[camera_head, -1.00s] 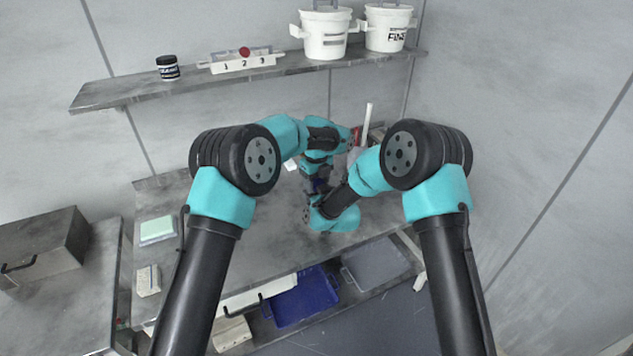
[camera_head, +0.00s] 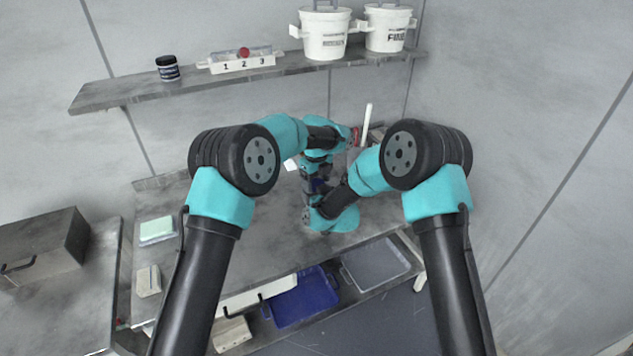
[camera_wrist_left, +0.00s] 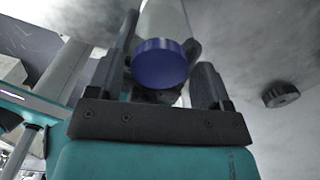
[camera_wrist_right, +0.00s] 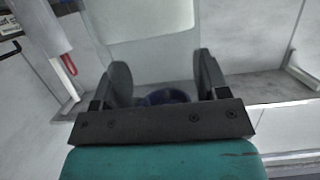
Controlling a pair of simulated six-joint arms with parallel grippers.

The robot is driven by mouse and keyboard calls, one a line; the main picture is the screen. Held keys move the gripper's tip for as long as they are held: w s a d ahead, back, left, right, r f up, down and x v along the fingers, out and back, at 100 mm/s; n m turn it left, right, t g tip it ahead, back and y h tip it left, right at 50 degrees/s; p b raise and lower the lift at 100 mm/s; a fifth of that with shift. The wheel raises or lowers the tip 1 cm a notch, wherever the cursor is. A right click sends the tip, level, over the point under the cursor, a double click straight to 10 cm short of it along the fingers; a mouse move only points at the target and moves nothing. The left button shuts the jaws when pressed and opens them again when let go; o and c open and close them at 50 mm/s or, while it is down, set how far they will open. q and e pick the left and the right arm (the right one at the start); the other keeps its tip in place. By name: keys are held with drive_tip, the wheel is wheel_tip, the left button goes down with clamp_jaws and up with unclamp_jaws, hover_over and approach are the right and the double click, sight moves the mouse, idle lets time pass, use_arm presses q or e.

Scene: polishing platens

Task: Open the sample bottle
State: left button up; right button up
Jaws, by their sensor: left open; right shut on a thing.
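The sample bottle shows in the left wrist view as a pale body (camera_wrist_left: 162,18) with a round blue cap (camera_wrist_left: 160,63) facing the camera. My left gripper (camera_wrist_left: 167,72) is open, with its fingers on either side of the cap. In the right wrist view, my right gripper (camera_wrist_right: 163,82) is shut on the pale bottle body, with a dark blue round part (camera_wrist_right: 166,97) low between the fingers. The arms hide most of the bottle.
Two white lidded pots (camera_head: 325,33), a black jar (camera_head: 167,68) and a numbered rack (camera_head: 242,62) stand on the wall shelf. A pale green pad (camera_head: 157,229) lies at the bench's left. A blue tray (camera_head: 302,300) sits below. A white upright piece (camera_head: 367,125) stands behind the arms.

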use_arm(q)
wheel_tip(320, 180, up, 4)
drive_tip(key=shift+r, duration=0.1)
drive_tip(key=shift+c, duration=0.4)
drive_tip(key=shift+r+m, duration=1.6)
drive_tip(key=shift+r, duration=0.1)
drive_tip(key=shift+f, duration=0.1)
drive_tip(key=shift+f, duration=3.9)
